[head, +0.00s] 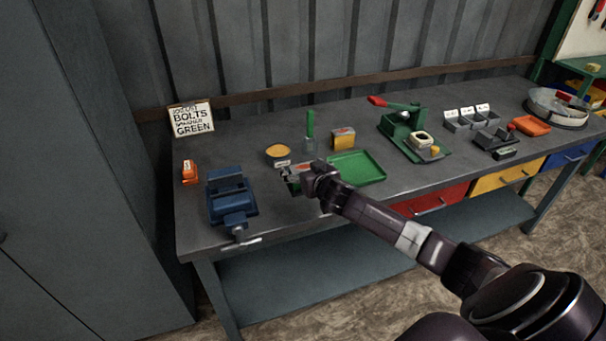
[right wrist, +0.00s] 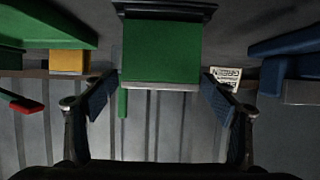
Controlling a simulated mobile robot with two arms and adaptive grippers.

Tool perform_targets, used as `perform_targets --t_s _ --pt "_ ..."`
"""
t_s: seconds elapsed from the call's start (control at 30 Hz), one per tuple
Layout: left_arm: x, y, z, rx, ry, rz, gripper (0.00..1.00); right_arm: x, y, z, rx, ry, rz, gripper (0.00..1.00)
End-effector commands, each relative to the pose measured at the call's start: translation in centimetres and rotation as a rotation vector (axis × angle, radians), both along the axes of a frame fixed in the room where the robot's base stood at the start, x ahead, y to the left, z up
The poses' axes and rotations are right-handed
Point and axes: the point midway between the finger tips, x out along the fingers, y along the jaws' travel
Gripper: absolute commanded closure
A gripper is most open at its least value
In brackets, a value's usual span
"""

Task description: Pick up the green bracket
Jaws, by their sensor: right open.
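The green bracket (right wrist: 160,52) shows large in the right wrist view as a green block with a pale lower edge, below a dark piece. My right gripper (right wrist: 158,92) is open, with one finger to each side of it and a gap on both sides. I cannot tell how deep the bracket sits between the fingers. In the head view my right gripper (head: 291,173) is low over the bench, left of the green tray (head: 372,178), and mostly hides the bracket. My left gripper is not in view.
A blue vise (head: 230,197) stands left of the gripper. Behind it are a yellow dish (head: 278,151), an upright green handle (head: 310,123) and a yellow box (head: 343,140). A green press (head: 403,125) stands to the right.

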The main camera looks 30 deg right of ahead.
Motion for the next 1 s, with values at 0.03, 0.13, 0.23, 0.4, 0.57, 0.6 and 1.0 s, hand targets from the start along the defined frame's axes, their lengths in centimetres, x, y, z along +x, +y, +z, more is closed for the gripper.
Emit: perform_targets --t_s 0.03,0.13,0.23,0.4,0.57,0.6,1.0 --pt "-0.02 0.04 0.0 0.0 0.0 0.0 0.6 0.03 0.01 0.01 0.0 0.0 0.0 0.22" --pt "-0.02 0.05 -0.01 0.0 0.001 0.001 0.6 0.01 0.02 0.01 0.0 0.0 0.0 0.22" --pt "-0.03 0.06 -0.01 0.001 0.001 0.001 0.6 0.01 0.01 0.01 0.0 0.0 0.0 0.29" --pt "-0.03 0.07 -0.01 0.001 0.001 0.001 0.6 0.0 0.01 0.01 0.0 0.0 0.0 0.48" --pt "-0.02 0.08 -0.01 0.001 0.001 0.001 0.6 -0.02 0.0 0.01 0.0 0.0 0.0 0.66" --pt "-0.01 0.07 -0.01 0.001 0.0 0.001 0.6 -0.02 0.0 0.01 0.0 0.0 0.0 0.7" --pt "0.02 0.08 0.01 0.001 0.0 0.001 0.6 0.1 -0.01 0.36 0.0 -0.006 0.001 0.89"
